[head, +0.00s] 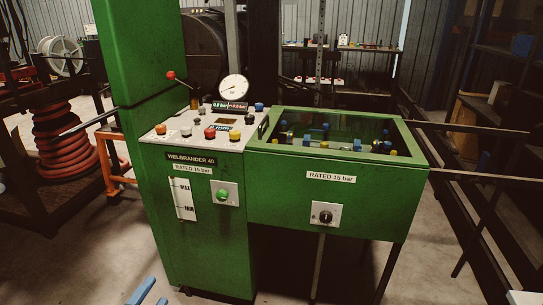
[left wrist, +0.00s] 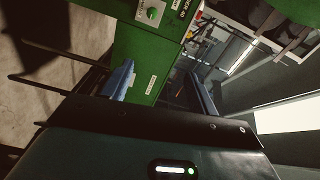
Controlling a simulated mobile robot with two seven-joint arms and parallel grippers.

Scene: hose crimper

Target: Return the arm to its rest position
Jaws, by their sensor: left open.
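My left gripper (head: 151,294) shows at the bottom edge of the head view as two blue fingers, low in front of the green crimper machine (head: 208,262). In the left wrist view the same gripper (left wrist: 163,88) has its two blue fingers spread apart with nothing between them. The machine's green body (left wrist: 143,88) lies beyond the fingers, and I see no contact. The rest of the left arm is out of the head view. My right gripper is not seen.
A hose coil (head: 66,140) stands at left, dark racks (head: 500,110) at right. Concrete floor (head: 90,250) is clear at front left.

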